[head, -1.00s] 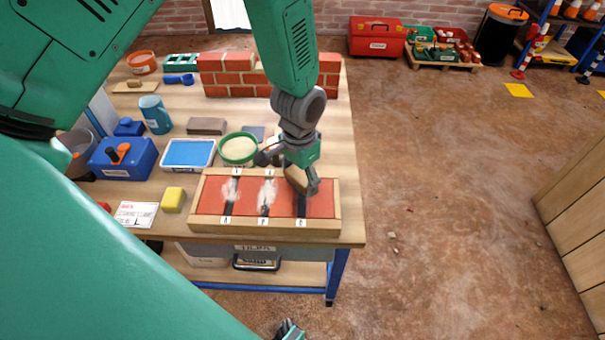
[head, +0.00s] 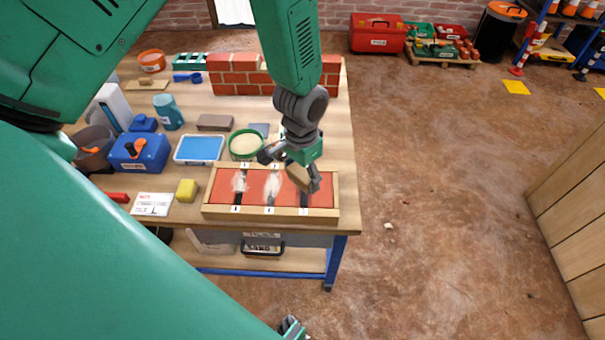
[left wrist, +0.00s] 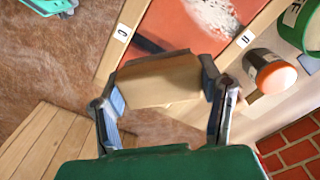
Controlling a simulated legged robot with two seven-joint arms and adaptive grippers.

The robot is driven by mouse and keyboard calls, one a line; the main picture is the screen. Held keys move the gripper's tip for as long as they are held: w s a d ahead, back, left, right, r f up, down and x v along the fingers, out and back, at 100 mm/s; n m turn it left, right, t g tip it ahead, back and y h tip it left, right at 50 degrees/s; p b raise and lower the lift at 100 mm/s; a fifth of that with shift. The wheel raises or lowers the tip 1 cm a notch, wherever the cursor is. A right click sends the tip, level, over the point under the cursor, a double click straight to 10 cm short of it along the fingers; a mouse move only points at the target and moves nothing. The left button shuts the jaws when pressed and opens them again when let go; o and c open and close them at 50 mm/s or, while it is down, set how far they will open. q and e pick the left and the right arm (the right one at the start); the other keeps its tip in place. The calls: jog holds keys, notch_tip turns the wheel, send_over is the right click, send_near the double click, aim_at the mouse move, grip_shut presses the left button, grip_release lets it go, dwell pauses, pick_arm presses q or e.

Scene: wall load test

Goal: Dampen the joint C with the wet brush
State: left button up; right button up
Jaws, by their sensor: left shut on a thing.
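My left gripper (head: 306,183) is shut on the brush (head: 299,176), a tan block, above the right part of the red panel. In the left wrist view the brush (left wrist: 157,80) sits between both fingers; its bristles are not visible. Whether the brush touches the joint is unclear. A grey gripper part (head: 290,328), probably my right gripper, shows at the bottom edge.
White smears cover parts of the left and middle joints. Behind the panel are a blue tray (head: 199,149), a green-rimmed round container (head: 246,145) and a brick wall (head: 235,75). A yellow sponge (head: 187,190) lies left of it. Open floor is to the right.

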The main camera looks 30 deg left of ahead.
aim_at(303, 173)
pick_arm(q)
jog(key=shift+d+r+p, duration=0.3)
jog(key=shift+r+p, duration=0.4)
jog(key=shift+r, duration=0.25)
jog(key=shift+d+r+p, duration=0.3)
jog(key=shift+r+p, duration=0.35)
jog(key=shift+r, duration=0.25)
jog(key=shift+a+f, duration=0.2)
jog(key=shift+a, duration=0.3)
pick_arm(e)
jog(key=shift+s+d+r, duration=0.1)
jog(key=shift+d+r, duration=0.05)
jog(key=shift+r, duration=1.4)
pick_arm(q)
jog(key=shift+d, duration=0.1)
pick_arm(e)
jog(key=shift+d, duration=0.1)
